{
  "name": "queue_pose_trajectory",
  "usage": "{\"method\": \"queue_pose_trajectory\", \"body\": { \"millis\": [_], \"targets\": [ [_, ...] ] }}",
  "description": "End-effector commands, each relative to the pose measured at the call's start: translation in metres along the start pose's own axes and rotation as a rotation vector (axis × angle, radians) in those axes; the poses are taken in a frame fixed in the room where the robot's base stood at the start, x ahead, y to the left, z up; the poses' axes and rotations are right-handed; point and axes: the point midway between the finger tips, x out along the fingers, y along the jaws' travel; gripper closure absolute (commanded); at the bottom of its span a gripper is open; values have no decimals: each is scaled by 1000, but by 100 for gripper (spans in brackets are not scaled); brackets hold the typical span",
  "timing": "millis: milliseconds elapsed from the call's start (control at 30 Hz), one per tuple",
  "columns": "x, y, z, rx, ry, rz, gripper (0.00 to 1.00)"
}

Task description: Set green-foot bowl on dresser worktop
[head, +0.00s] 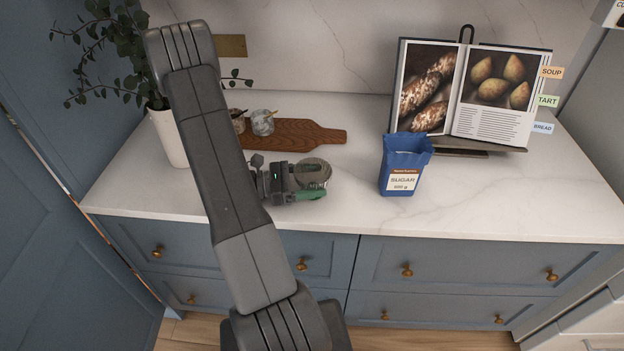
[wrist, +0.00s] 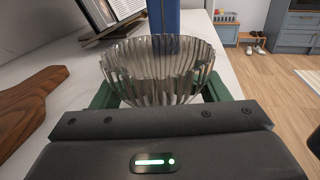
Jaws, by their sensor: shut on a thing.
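The ribbed, greyish bowl (head: 315,171) is at my gripper (head: 308,182), over the front left part of the pale dresser worktop (head: 345,217). In the wrist view the bowl (wrist: 158,72) sits upright, its open rim up, between the two green fingers of my gripper (wrist: 158,92). The gripper is shut on it. The bowl's foot is hidden behind the gripper body, so I cannot tell whether it touches the worktop.
A blue sugar bag (head: 402,166) stands to the right, before an open cookbook (head: 468,90) on a stand. A wooden board (head: 300,134) with small jars (head: 262,123) lies behind the bowl. A potted plant (head: 167,135) stands left. The right front worktop is clear.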

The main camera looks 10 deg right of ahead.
Motion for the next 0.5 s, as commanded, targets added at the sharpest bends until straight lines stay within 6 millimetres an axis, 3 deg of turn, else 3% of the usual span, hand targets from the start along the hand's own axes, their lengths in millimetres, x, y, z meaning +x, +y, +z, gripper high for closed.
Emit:
{"method": "queue_pose_trajectory", "body": {
  "millis": [33,133,500],
  "targets": [
    [0,0,-2,0,0,0,30],
    [0,0,-1,0,0,0,10],
    [0,0,6,0,0,0,9]
  ]
}}
